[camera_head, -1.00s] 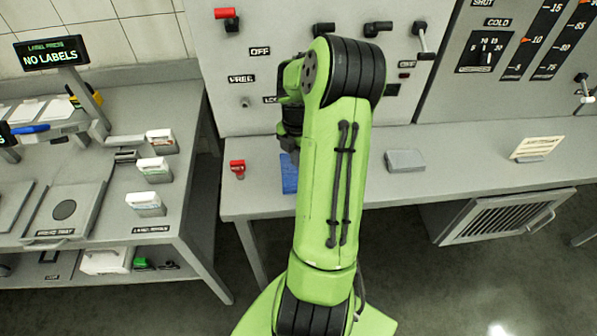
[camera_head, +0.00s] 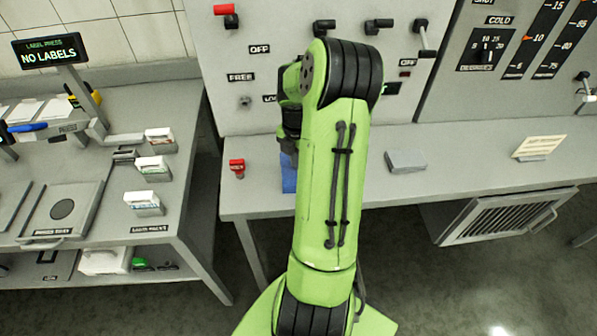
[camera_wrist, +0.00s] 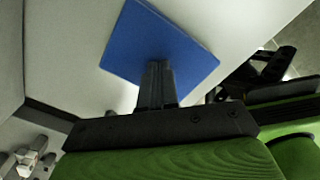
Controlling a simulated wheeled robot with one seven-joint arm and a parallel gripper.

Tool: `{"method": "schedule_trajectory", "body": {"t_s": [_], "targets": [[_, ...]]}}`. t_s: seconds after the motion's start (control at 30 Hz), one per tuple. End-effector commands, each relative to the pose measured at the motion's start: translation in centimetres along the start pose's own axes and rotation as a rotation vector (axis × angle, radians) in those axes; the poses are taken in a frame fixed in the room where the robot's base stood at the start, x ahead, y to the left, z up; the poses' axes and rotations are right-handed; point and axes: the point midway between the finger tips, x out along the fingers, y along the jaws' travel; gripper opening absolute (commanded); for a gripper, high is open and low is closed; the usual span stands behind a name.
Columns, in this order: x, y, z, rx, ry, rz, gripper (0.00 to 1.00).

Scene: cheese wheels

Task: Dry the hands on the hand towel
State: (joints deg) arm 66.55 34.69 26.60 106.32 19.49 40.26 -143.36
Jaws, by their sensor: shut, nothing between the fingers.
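A flat blue square (camera_wrist: 160,45), which looks like the hand towel, lies on the pale counter in the wrist view. In the head view only a narrow strip of the blue piece (camera_head: 289,178) shows, at the left of my arm. My gripper (camera_wrist: 157,68) is shut and empty, its fingers together. The fingertips are over the near part of the blue square in the wrist view; I cannot tell whether they touch it. In the head view my green arm hides most of the square and the gripper.
A panel with levers (camera_head: 245,60) rises behind. A label bench (camera_head: 165,215) stands at the left, across a gap.

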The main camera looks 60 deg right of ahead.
Motion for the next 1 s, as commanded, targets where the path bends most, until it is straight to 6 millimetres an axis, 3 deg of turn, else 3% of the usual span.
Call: {"method": "schedule_trajectory", "body": {"t_s": [1.0], "targets": [[0.5, 1.6, 0.0, 0.000, 0.000, 0.000, 0.00]]}}
